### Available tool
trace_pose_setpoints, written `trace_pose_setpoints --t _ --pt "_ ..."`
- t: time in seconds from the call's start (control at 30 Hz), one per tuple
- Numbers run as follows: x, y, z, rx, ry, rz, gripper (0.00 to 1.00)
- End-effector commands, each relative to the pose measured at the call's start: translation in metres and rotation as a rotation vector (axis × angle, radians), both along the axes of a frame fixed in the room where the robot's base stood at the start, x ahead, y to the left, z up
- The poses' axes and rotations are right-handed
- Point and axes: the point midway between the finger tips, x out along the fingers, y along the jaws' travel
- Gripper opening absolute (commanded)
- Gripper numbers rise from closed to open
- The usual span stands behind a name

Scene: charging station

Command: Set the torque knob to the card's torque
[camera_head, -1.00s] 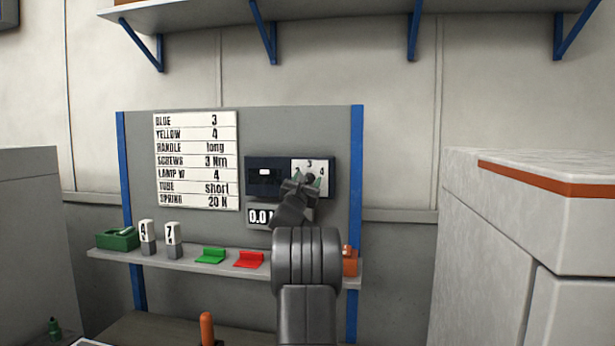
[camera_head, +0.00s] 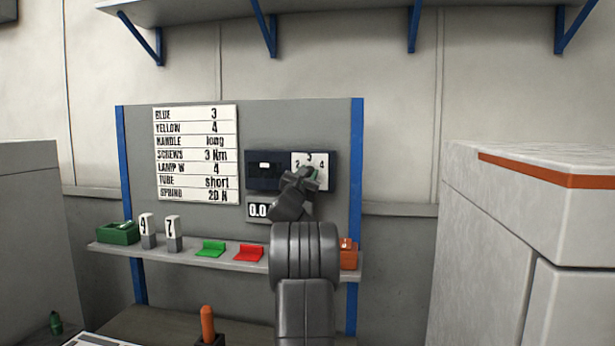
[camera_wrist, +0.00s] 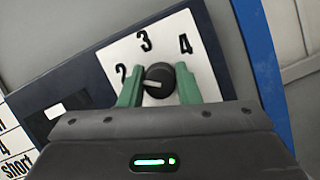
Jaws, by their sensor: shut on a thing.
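The black torque knob (camera_wrist: 160,76) sits on a white dial plate (camera_wrist: 112,55) marked 2, 3 and 4. Its white mark points left in the wrist view, close to the 2 side and away from the 3. My gripper (camera_wrist: 159,84) has its green fingers on both sides of the knob, shut on it. In the head view my gripper (camera_head: 311,174) covers the knob at the dark blue panel (camera_head: 268,182). The card (camera_head: 196,155) at the left of the board reads "SCREWS 3 Nm".
The shelf (camera_head: 185,254) below holds a green box (camera_head: 118,232), two numbered blocks, a green piece (camera_head: 211,248), a red piece (camera_head: 249,252) and an orange box (camera_head: 348,255). A white cabinet (camera_head: 500,240) stands right.

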Motion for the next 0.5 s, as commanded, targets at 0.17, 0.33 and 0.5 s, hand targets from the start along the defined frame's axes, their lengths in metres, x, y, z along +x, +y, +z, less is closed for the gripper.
trace_pose_setpoints --t 0.17,0.33,0.5 --pt "0.0003 0.0015 -0.0034 0.116 -0.024 0.001 0.07" --pt "0.0004 0.0015 -0.0032 0.267 -0.053 0.002 0.07" --pt "0.0003 0.0013 -0.0016 0.426 -0.084 0.001 0.07"
